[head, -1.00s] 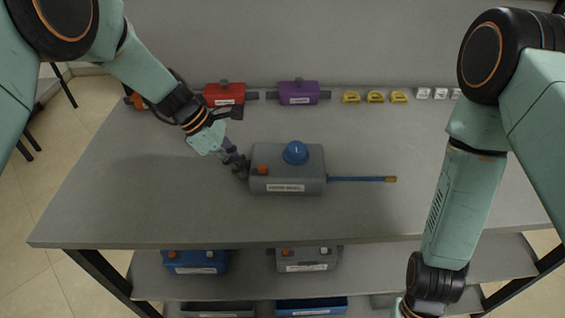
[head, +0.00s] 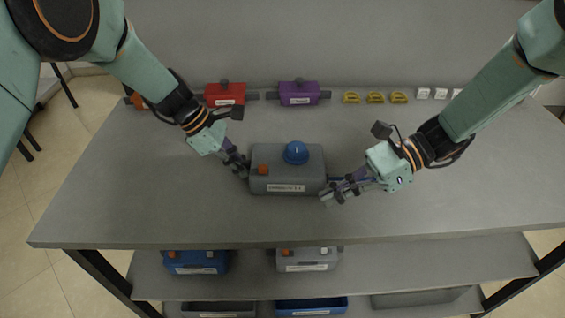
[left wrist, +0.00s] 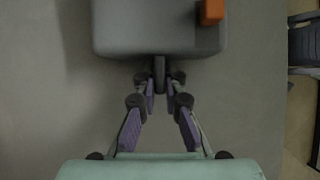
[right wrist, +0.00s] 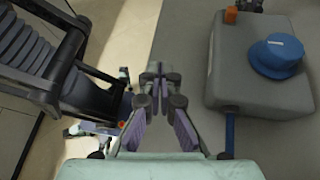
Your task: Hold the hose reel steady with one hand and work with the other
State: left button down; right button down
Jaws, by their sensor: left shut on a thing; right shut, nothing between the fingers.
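The hose reel (head: 287,173) is a grey box on the table top, with a blue round knob (head: 296,152), an orange button (head: 262,169) and a white label too small to read. My left gripper (head: 243,172) is shut on a dark stub at the box's left side; the stub (left wrist: 159,74) shows between the fingertips in the left wrist view. A blue hose (right wrist: 230,132) sticks out of the box's right side. In the head view my right gripper mostly hides it. My right gripper (head: 326,194) is shut and empty at the box's lower right corner, apart from the hose in the right wrist view.
A red box (head: 225,94) and a purple box (head: 299,93) stand along the back, with yellow pieces (head: 375,97) and white blocks (head: 440,93) to their right. Shelves below hold a blue box (head: 195,262) and a grey box (head: 306,259). The table's front (head: 180,225) is clear.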

jog(key=w+d+r+m+t, duration=0.1)
jog(key=w+d+r+t, duration=0.2)
jog(key=w+r, duration=0.2)
jog(key=shift+w+m, duration=0.3)
jog(key=shift+w, duration=0.95)
jog(key=shift+d, duration=0.1)
send_near(267, 166)
jog(key=f, duration=0.1)
jog(key=a+f, duration=0.2)
jog(key=f, duration=0.1)
jog(key=shift+s+a+f, duration=0.1)
jog(key=shift+s, duration=0.05)
jog(key=shift+a, duration=1.75)
pick_arm(q)
jog(key=shift+s, duration=0.1)
pick_arm(e)
jog(key=shift+w+a, duration=0.25)
jog(key=shift+a, duration=0.8)
jog(key=shift+d, duration=0.1)
